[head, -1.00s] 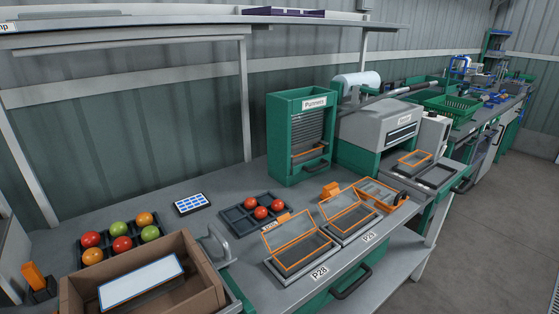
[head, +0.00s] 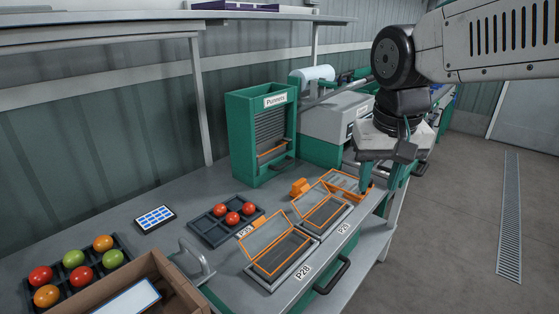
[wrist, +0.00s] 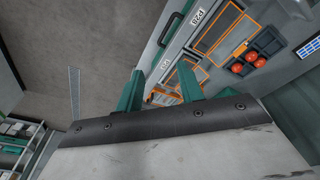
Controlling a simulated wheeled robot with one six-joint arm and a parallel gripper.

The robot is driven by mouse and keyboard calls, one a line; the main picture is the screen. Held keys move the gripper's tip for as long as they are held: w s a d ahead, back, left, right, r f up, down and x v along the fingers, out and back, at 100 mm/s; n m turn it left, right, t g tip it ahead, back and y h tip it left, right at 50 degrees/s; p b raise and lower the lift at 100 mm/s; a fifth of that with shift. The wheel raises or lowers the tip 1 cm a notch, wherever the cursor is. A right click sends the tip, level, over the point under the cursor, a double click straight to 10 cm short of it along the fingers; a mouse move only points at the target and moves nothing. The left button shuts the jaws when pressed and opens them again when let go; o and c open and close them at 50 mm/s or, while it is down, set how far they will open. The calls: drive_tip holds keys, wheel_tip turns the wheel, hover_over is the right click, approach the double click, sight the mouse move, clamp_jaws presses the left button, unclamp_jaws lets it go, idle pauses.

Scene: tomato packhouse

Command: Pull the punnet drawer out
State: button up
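The green cabinet labelled Punnets (head: 262,135) stands upright at the back of the bench, with a grey slatted front and a dark handle (head: 283,164) low on it. A green drawer front with a black bar handle (head: 332,276) is set in the bench's front edge below the P28 label; it looks shut, and its handle also shows in the wrist view (wrist: 170,28). My gripper (head: 380,182) is above the bench's front edge, right of the punnet trays. Its green fingers are apart with nothing between them in the wrist view (wrist: 160,88).
A tray of tomatoes (head: 205,235) and a tablet (head: 155,219) lie behind. A cardboard box (head: 150,265) is at front left. The floor in front is clear.

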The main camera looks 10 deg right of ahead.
drive_tip(key=w+m, duration=0.3)
drive_tip(key=w, duration=1.3)
drive_tip(key=m+t+h, duration=0.2)
drive_tip(key=m+t, duration=0.1)
drive_tip(key=m, duration=0.3)
hover_over(286, 163)
drive_tip(key=s+a, duration=0.2)
drive_tip(key=s, duration=0.1)
wheel_tip(286, 163, down, 16)
drive_tip(key=r, duration=0.1)
drive_tip(key=x, duration=0.7)
drive_tip(key=shift+s+f, duration=0.25)
drive_tip(key=shift+f, duration=0.05)
drive_tip(key=shift+w+d+f, duration=0.15)
drive_tip(key=shift+w+f, duration=0.1)
drive_tip(key=shift+f, duration=0.25)
clamp_jaws()
drive_tip(key=shift+s, duration=0.1)
